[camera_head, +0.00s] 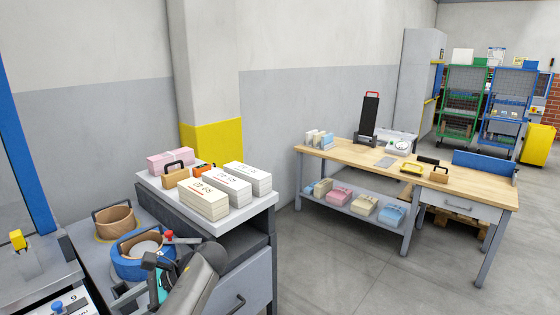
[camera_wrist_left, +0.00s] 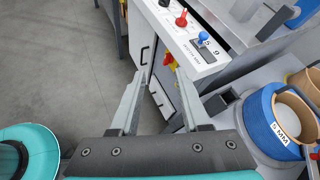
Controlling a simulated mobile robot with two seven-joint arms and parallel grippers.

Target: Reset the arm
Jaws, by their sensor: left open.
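My left gripper (camera_wrist_left: 160,78) is open in the left wrist view, its two pale fingers apart with nothing between them. Beyond the fingers are the floor and a white control panel. In the head view part of my left arm (camera_head: 205,280) reaches in at the bottom, beside the blue tape roll (camera_head: 140,255); its fingertips cannot be made out there. The roll is at the right of the wrist view (camera_wrist_left: 275,120), clear of the fingers. My right gripper is not in view.
Paper stacks (camera_head: 203,203) cover a white-topped cabinet (camera_head: 262,206). A brown tape roll (camera_head: 115,222) sits behind the blue one. The panel has a red knob (camera_wrist_left: 181,19) and blue knob (camera_wrist_left: 203,37). A wooden workbench (camera_head: 340,158) stands right; open floor (camera_head: 350,260) lies before it.

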